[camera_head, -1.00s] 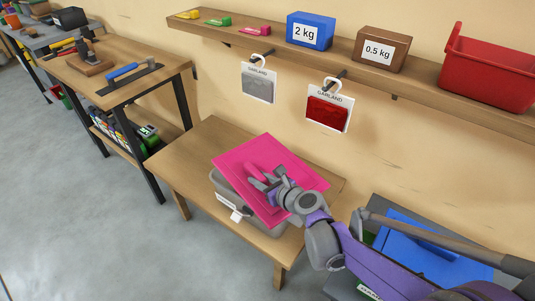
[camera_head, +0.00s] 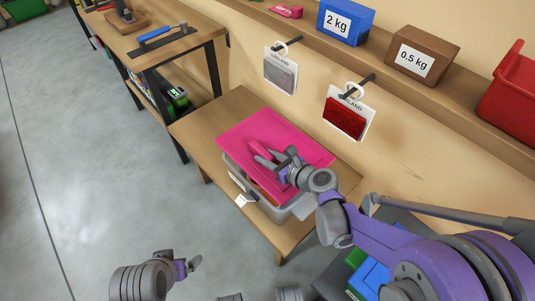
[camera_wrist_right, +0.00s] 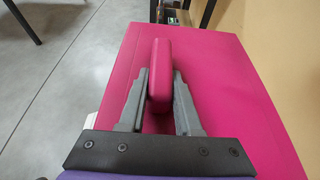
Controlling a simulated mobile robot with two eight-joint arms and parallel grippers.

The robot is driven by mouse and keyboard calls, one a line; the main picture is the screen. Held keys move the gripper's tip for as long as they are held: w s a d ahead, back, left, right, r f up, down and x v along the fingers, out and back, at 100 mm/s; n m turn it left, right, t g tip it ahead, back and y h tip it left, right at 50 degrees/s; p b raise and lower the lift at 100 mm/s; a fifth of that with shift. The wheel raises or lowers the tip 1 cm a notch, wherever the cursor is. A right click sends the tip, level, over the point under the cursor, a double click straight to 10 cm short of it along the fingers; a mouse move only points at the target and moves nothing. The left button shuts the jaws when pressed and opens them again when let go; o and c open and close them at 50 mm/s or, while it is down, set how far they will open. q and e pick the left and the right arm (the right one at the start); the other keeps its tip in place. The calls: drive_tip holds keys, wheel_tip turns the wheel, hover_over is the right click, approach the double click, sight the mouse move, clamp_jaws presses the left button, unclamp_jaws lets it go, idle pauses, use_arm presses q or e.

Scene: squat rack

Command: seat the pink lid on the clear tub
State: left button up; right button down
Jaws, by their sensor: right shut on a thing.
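The pink lid (camera_head: 253,135) is a flat square with a raised pink handle. My right gripper (camera_head: 268,160) is shut on that handle, with a finger on each side of it in the right wrist view (camera_wrist_right: 160,80). The clear tub (camera_head: 297,211) stands on the low wooden table under the lid, with a white tag on its front. The lid covers most of its top and looks offset toward the wall, with some front rim bare. I cannot tell whether the lid touches the rim. My left gripper (camera_head: 190,265) is at the lower left over the floor, its opening unclear.
The low table (camera_head: 205,121) is bare to the left of the tub. Two hanging cards, grey (camera_head: 281,72) and red (camera_head: 345,118), are on wall hooks behind. A shelf above holds a blue box (camera_head: 345,22) and a brown box (camera_head: 422,53). A blue-lidded container (camera_head: 368,276) stands at right.

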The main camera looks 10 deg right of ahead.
idle(0.3)
drive_tip(key=shift+f+b, duration=1.5)
drive_tip(key=shift+f, duration=0.5)
drive_tip(key=shift+f+b, duration=1.2)
drive_tip(key=shift+f, duration=0.3)
idle(2.6)
drive_tip(key=c, duration=0.5)
unclamp_jaws()
drive_tip(key=p+v, duration=0.2)
drive_tip(key=v, duration=0.9)
